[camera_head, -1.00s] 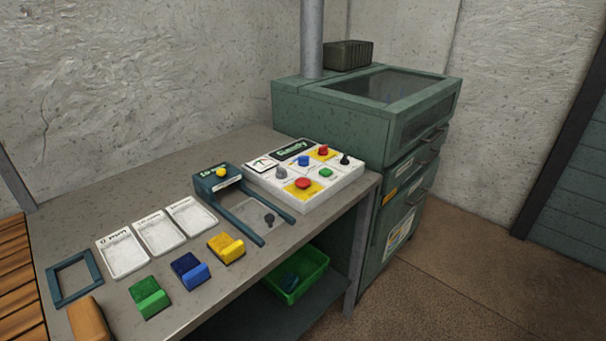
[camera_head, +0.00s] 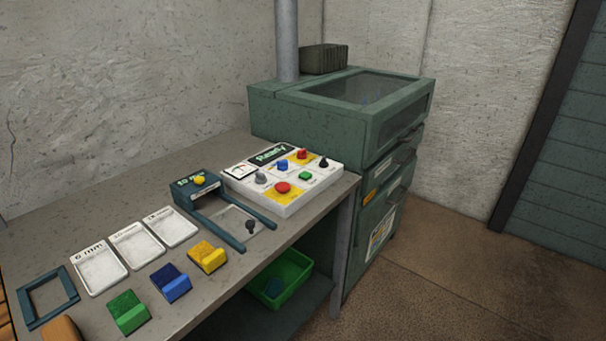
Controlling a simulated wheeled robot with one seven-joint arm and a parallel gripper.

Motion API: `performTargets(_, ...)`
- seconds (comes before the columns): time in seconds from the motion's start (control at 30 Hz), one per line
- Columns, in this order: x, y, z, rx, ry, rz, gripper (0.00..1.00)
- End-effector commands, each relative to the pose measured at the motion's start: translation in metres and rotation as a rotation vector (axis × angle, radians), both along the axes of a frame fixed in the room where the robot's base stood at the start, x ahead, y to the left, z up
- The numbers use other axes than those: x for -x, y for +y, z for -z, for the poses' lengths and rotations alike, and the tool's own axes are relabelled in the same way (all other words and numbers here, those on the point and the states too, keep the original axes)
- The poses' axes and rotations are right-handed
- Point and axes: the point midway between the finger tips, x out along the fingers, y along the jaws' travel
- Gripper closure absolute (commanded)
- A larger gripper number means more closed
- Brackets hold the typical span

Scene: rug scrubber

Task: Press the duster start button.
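A white control panel (camera_head: 325,183) lies on the far right end of the grey workbench. It carries a large red button (camera_head: 283,187) on a yellow plate, a green button (camera_head: 305,175), a blue button (camera_head: 282,165) and a smaller red control (camera_head: 302,153) on yellow. A grey knob (camera_head: 260,177) and a black knob (camera_head: 323,162) also stand on it. The dark display (camera_head: 271,154) shows green text that looks like "Ready". The small labels are unreadable, so I cannot tell which button starts the duster. My gripper is not in view.
A green cabinet (camera_head: 310,121) with a glazed lid stands behind the panel. A dark blue fixture (camera_head: 185,196) with two rails sits left of it. White trays (camera_head: 100,270) and green, blue and yellow blocks (camera_head: 207,256) lie nearer. A green bin (camera_head: 292,272) is below. Floor at right is clear.

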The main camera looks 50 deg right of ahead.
Motion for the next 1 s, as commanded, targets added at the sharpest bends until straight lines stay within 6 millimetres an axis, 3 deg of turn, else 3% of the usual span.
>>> performTargets(0.13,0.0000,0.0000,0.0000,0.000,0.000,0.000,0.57)
performTargets(0.57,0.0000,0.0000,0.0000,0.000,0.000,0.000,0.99)
performTargets(1.0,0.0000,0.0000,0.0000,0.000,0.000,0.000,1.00)
